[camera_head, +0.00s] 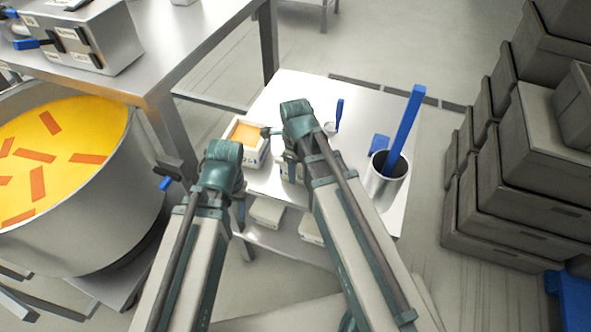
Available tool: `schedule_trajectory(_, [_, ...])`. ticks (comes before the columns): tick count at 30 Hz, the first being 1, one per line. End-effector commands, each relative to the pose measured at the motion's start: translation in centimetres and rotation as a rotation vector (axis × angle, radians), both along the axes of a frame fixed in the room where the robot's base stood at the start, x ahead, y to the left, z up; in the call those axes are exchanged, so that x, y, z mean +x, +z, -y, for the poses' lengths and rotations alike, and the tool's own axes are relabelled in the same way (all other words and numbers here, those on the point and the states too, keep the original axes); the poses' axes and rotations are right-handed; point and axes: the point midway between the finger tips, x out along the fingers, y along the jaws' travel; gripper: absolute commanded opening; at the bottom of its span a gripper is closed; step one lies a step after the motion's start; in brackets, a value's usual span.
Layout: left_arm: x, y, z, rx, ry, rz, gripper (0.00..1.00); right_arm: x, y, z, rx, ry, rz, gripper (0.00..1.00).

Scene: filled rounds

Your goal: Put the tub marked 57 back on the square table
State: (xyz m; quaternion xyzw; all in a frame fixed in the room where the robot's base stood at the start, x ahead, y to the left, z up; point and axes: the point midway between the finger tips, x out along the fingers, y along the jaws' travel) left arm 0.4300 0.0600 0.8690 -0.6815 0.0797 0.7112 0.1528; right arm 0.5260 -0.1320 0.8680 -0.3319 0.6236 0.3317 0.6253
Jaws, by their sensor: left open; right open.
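A white open tub (261,154) with orange filling stands at the left edge of the white square table (353,96). It has a small blue mark on its front, but I cannot read a number there. My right gripper (267,132) is open beside the tub's right rim; whether it touches the rim is unclear. My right wrist and forearm cover part of the tabletop.
A big steel pot (120,215) of yellow liquid with orange pieces stands at left by a steel bench (190,30). A metal canister (385,186) holding a blue-handled tool stands on the square table's right. White tubs (268,213) sit on the shelf below. Grey crates (535,140) are stacked right.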

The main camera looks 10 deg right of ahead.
Motion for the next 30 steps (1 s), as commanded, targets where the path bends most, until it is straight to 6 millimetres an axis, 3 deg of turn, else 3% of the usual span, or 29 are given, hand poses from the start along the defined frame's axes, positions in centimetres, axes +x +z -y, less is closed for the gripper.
schedule_trajectory(11, [0.0, 2.5, 0.0, 0.000, 0.000, 0.000, 0.50, 0.0, 2.5, 0.0, 0.000, 0.000, 0.000, 0.48])
schedule_trajectory(30, [0.0, 11.6, 0.0, 0.000, 0.000, 0.000, 0.50, 0.0, 11.6, 0.0, 0.000, 0.000, 0.000, 0.48])
